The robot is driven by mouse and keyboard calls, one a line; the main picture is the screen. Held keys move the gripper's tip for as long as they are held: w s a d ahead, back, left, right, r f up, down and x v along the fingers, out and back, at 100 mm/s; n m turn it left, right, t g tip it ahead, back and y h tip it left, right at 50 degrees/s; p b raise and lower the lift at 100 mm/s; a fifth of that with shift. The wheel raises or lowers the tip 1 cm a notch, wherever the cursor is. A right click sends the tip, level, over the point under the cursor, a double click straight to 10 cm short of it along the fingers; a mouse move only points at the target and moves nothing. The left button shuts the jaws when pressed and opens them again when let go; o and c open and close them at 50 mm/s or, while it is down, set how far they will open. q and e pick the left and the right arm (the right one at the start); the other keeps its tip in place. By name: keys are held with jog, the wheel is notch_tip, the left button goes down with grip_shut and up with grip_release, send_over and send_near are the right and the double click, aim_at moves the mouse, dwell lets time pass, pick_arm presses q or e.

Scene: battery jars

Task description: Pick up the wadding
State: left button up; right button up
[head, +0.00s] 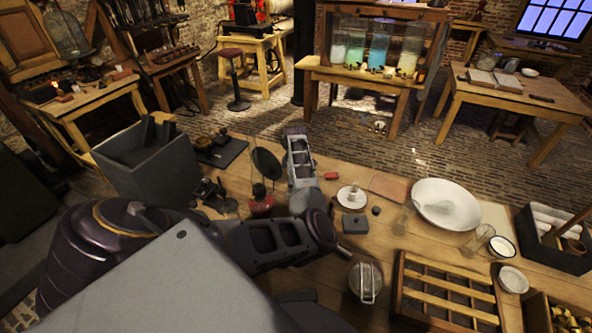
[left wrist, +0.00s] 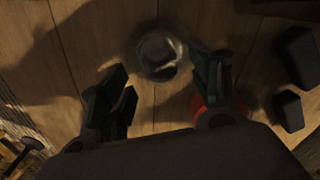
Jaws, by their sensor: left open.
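I cannot pick out the wadding for certain. White soft-looking rolls (head: 548,217) lie in a dark box at the right of the bench in the head view. My left gripper (left wrist: 162,74) is open in the left wrist view, its two green-dark fingers apart and nothing held between them. A round, glassy vessel (left wrist: 158,54) stands on the wood just beyond and between the fingertips. A red round object (left wrist: 207,108) is partly hidden behind the right finger. In the head view my left arm reaches over the bench, and its fingers cannot be made out. My right gripper is not in view.
A large white dish (head: 446,204) and a slotted wooden rack (head: 448,291) are on the right of the bench. A grey open bin (head: 150,170) stands at the left. A glass jar with a wire clasp (head: 366,282) stands in front. Dark blocks (left wrist: 292,57) lie right of the fingers.

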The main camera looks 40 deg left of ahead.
pick_arm(q)
jog(key=shift+d+f, duration=0.1)
jog(key=shift+f, duration=1.85)
jog(key=c, duration=0.8)
